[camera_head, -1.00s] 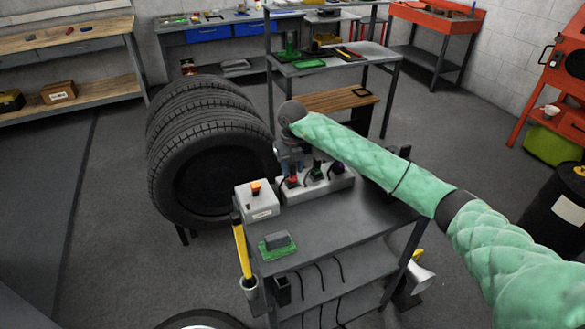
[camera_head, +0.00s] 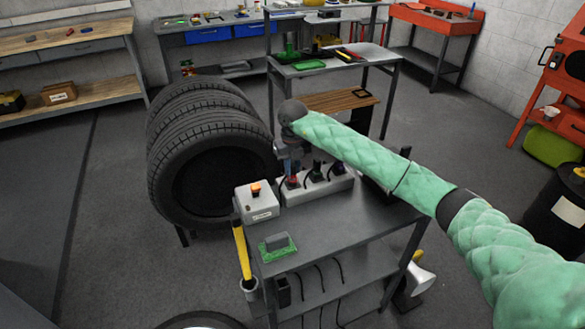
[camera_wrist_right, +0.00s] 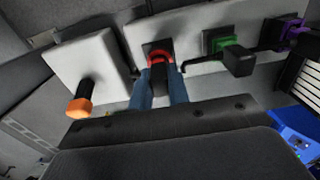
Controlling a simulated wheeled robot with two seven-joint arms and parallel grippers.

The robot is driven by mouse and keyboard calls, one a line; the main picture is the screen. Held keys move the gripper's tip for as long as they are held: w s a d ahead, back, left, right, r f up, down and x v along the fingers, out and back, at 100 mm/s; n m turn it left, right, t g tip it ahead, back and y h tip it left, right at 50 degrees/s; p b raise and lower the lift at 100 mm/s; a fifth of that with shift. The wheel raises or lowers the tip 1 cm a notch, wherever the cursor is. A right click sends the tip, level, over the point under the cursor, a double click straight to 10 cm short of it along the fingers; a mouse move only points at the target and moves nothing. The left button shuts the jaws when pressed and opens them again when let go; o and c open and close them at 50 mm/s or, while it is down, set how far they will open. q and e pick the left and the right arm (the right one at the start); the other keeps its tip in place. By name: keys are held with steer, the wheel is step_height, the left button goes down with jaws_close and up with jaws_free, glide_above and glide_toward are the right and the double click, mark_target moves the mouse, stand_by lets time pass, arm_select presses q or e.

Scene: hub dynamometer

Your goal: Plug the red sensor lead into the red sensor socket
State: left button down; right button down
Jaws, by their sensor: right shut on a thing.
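My right gripper (camera_head: 290,170) reaches down over the near cart to the pale socket block. In the right wrist view its two blue-grey fingers (camera_wrist_right: 161,88) are shut on the dark body of the red sensor lead (camera_wrist_right: 158,80). The lead's front is against or very near the red sensor socket (camera_wrist_right: 160,56); I cannot tell how deep it sits. In the head view, red shows just below the fingertips at the block's left end. My left gripper is not in view.
A green socket (camera_wrist_right: 222,43) with a dark plug and a purple socket (camera_wrist_right: 292,28) sit to the right on the same block. A white box with an orange button (camera_head: 256,189) stands close on the left. Tyres (camera_head: 205,150) stand behind.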

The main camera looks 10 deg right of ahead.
steer(key=shift+r, duration=0.3)
stand_by(0.4)
steer(key=shift+r+p, duration=0.5)
steer(key=shift+r, duration=1.55)
